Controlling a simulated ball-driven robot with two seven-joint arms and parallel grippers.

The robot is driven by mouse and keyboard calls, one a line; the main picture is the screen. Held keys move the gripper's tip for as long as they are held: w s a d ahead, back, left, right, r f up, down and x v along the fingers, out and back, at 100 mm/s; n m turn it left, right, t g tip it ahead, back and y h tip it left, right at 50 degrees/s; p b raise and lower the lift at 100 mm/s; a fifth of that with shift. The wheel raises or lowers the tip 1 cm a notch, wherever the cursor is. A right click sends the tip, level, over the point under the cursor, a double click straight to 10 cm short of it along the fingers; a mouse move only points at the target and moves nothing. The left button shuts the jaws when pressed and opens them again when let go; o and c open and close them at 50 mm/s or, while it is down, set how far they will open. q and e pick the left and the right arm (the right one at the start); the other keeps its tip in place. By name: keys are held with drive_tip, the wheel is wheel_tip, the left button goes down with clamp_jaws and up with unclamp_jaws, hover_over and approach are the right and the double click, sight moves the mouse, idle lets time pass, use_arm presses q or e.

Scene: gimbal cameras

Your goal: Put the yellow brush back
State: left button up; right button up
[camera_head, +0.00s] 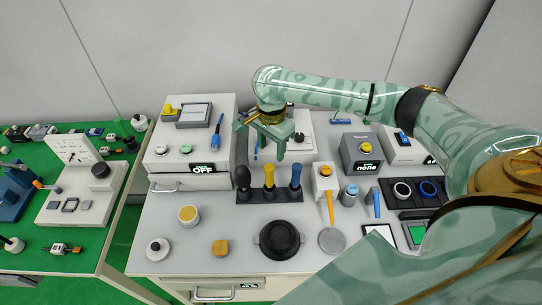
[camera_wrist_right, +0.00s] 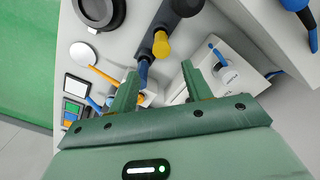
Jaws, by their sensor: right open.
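A yellow-topped brush (camera_head: 269,176) with a dark lower part stands upright in a dark rack (camera_head: 254,198) on the grey table, between a black-topped brush (camera_head: 242,177) and a blue-topped brush (camera_head: 295,175). My right gripper (camera_head: 263,150) is open and empty, above and behind the rack in the head view. In the right wrist view the yellow brush (camera_wrist_right: 161,44) shows ahead of the open fingers (camera_wrist_right: 159,70), with the blue brush (camera_wrist_right: 143,70) near one fingertip. I cannot tell whether the fingers touch any brush. My left gripper is not in view.
A grey OFF box (camera_head: 190,150) with a blue-handled tool stands left of the rack. A black lidded pot (camera_head: 279,240) and a grey disc with an orange handle (camera_head: 332,240) lie in front. Boxes with buttons stand to the right. Bare table (camera_head: 225,215) shows left of the pot.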

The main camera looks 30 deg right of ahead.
wheel_tip(320, 180, up, 7)
drive_tip(key=p, duration=0.2)
drive_tip(key=shift+r, duration=0.2)
